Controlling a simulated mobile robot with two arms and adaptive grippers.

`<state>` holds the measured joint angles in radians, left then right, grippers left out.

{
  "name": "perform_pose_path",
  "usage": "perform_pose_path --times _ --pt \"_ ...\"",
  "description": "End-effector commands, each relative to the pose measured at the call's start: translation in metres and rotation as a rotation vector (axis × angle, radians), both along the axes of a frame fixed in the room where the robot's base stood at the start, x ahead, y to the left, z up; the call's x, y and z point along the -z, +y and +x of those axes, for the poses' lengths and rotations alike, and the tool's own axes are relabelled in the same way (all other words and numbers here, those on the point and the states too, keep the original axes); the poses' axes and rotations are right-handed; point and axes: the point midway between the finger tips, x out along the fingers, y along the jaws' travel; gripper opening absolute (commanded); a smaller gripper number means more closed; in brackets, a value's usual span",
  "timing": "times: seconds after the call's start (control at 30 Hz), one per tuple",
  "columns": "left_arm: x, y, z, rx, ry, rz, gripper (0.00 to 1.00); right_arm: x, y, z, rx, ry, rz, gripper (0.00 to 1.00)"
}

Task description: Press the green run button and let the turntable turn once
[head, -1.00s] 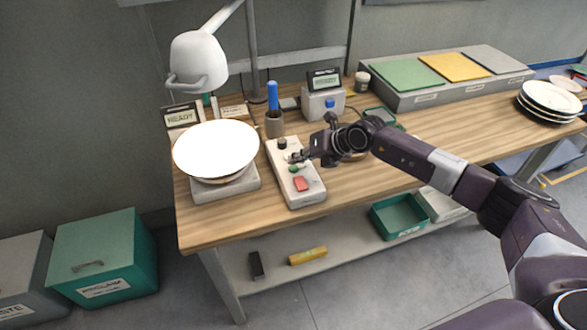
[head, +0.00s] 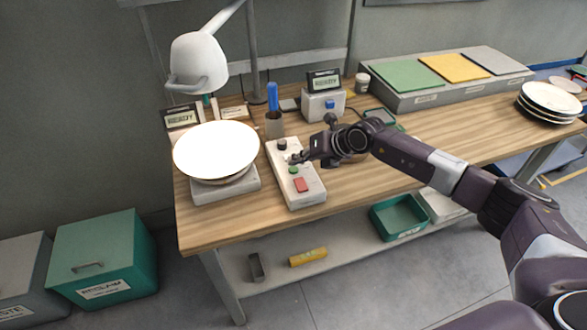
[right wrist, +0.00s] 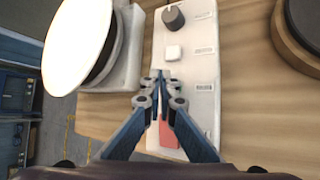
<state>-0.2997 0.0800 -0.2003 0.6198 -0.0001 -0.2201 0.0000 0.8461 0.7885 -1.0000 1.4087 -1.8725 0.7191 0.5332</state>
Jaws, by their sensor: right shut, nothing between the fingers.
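The control box (head: 309,201) stands on the bench with a black knob (right wrist: 173,17), a white button (right wrist: 173,52), a green button (head: 292,169) and a red button (head: 301,185). My right gripper (head: 290,158) is shut and empty, its tips over the box near the green button. In the right wrist view the closed fingertips (right wrist: 161,76) cover the green button; I cannot tell whether they touch anything. Left of the box, a white plate (head: 217,150) lies on the turntable (head: 226,189). A small display (head: 182,118) behind it reads READY. My left gripper is out of view.
A lamp (head: 198,62) hangs above the plate. A cup with a blue-handled tool (head: 273,124) and a device with a blue button (head: 323,104) stand behind the box. Stacked plates (head: 549,98) sit far right. The wood in front of the box is clear.

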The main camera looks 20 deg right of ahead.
Motion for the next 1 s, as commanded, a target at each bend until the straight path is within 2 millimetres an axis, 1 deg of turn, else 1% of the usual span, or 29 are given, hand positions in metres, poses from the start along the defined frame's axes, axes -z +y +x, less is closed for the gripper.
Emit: perform_pose_path --times 0.3,0.67,1.0 --pt "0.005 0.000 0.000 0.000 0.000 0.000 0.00 0.009 0.000 0.000 0.000 0.000 0.000 0.00" --pt "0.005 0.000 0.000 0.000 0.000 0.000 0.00 0.008 0.000 0.000 0.000 0.000 0.000 0.00" --pt "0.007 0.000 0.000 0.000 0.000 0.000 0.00 0.012 0.000 0.000 0.000 0.000 0.000 0.00"
